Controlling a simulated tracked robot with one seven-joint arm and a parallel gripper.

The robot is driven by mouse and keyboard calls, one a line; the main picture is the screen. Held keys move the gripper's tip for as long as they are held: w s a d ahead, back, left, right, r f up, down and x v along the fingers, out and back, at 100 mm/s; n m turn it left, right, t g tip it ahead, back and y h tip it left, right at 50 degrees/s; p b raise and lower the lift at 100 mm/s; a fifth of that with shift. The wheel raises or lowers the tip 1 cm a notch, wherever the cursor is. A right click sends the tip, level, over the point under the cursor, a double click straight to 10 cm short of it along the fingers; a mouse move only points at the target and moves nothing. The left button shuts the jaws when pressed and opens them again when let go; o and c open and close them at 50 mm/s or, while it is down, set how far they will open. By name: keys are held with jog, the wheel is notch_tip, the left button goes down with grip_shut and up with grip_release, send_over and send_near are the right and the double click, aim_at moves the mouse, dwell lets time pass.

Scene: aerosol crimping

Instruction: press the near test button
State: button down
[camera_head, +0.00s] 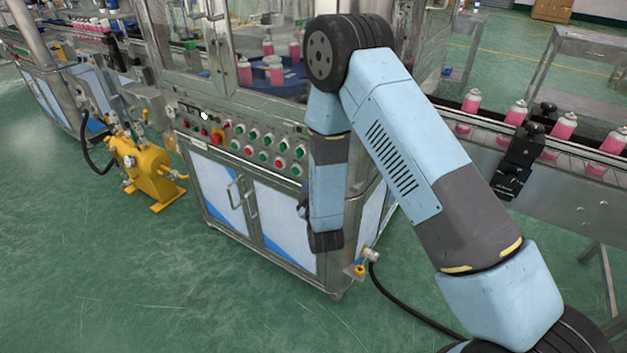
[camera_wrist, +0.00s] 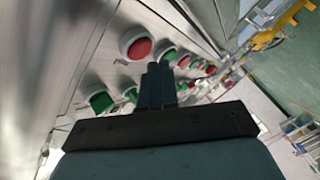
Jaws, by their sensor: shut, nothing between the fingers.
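A control panel (camera_head: 240,135) on the front of the steel machine carries two rows of red and green buttons. I cannot tell from any label which is the near test button. At the panel's right end are a green button (camera_head: 296,170) and a red button (camera_head: 280,162). In the wrist view, a large red button (camera_wrist: 138,46) is just beyond and left of my gripper (camera_wrist: 160,68), with a green button (camera_wrist: 101,101) to the lower left. My gripper is shut and empty, its fingertips pointing along the button rows. Contact with a button cannot be made out. My arm largely hides the gripper in the head view.
White and blue cabinet doors with handles (camera_head: 237,190) are below the panel. A yellow pump (camera_head: 145,170) stands at the left. A conveyor with pink cans (camera_head: 563,127) runs along the right. A black hose (camera_head: 405,305) lies on the open green floor.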

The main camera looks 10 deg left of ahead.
jog(key=s, duration=0.1)
jog(key=s+a, duration=0.1)
jog(key=s, duration=0.2)
jog(key=shift+s+a, duration=0.2)
jog(key=shift+a, duration=0.2)
dwell(0.4)
